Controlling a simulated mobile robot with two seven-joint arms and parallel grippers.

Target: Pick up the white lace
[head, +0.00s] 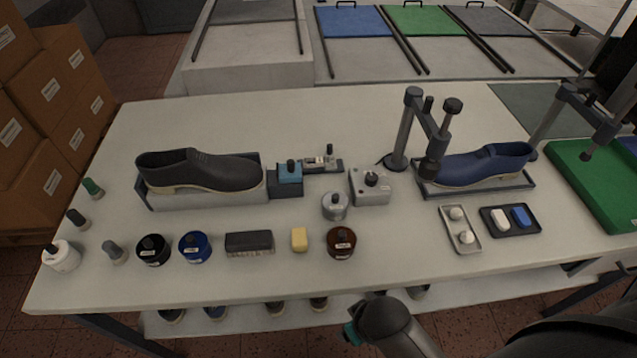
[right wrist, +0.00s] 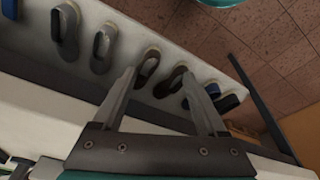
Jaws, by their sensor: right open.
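A small white bundle (head: 500,219), which looks like the white lace, lies in a small dark tray (head: 511,233) on the right part of the table, beside a blue bundle (head: 521,215). My right gripper is open and empty in the right wrist view (right wrist: 163,95), over the lower shelf with shoes. In the head view only a teal part of it shows at the table's front edge, well left of and nearer than the dark tray; its fingers are hidden there. My left gripper is not in view.
A blue shoe (head: 487,166) and a clamp post (head: 404,135) stand behind. A green mat (head: 600,190) lies right.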

